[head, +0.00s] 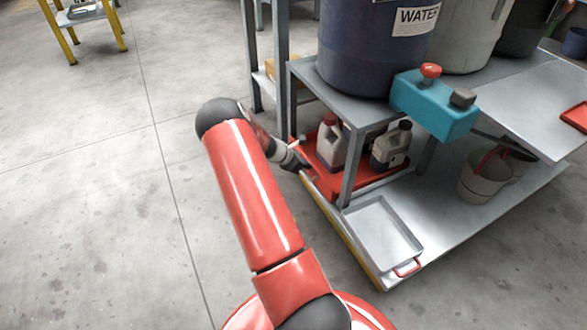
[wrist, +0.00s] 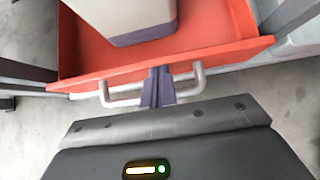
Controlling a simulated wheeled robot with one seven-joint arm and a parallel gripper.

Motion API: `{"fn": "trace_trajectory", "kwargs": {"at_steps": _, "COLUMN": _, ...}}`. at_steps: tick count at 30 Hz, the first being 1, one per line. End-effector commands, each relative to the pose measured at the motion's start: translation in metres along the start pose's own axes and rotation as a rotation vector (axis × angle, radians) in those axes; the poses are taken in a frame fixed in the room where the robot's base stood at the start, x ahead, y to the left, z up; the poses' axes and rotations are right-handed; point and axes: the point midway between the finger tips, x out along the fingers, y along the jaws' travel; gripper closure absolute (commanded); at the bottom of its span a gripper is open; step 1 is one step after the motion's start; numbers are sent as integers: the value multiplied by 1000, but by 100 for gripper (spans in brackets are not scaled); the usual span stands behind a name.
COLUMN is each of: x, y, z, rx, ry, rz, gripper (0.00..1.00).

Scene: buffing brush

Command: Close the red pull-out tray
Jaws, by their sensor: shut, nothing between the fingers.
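The red pull-out tray (head: 322,182) sits on the lower level of the metal bench at the left end, with jugs standing in it. In the wrist view its red front wall (wrist: 225,56) spans the upper part, with a silver bar handle (wrist: 192,91) on it. My gripper (wrist: 158,88) is shut and empty, with its fingertips at the middle of the handle, close to the front wall. Whether they touch the wall is unclear. In the head view my gripper (head: 302,166) is at the tray's left side, small and partly hidden.
Jugs (head: 390,148) stand in the tray, and one jug (wrist: 130,22) shows in the wrist view. A grey metal tray (head: 380,232) lies on the lower shelf. A bench leg (head: 349,170) stands close by. The floor (head: 90,220) to the left is clear.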

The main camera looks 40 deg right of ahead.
Motion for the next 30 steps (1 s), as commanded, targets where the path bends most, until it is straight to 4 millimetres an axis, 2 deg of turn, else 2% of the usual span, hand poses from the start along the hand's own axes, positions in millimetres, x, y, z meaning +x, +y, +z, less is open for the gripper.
{"fn": "trace_trajectory", "kwargs": {"at_steps": 4, "x": 11, "y": -1, "z": 9, "rx": 1, "ry": 1, "rz": -2, "gripper": 100}}
{"fn": "trace_trajectory", "kwargs": {"at_steps": 12, "x": 18, "y": 0, "z": 17, "rx": -1, "ry": 0, "rz": -1, "gripper": 100}}
{"fn": "trace_trajectory", "kwargs": {"at_steps": 25, "x": 20, "y": -2, "z": 21, "rx": 1, "ry": -6, "rz": -4, "gripper": 100}}
{"fn": "trace_trajectory", "kwargs": {"at_steps": 30, "x": 11, "y": -1, "z": 23, "rx": 2, "ry": -6, "rz": -4, "gripper": 100}}
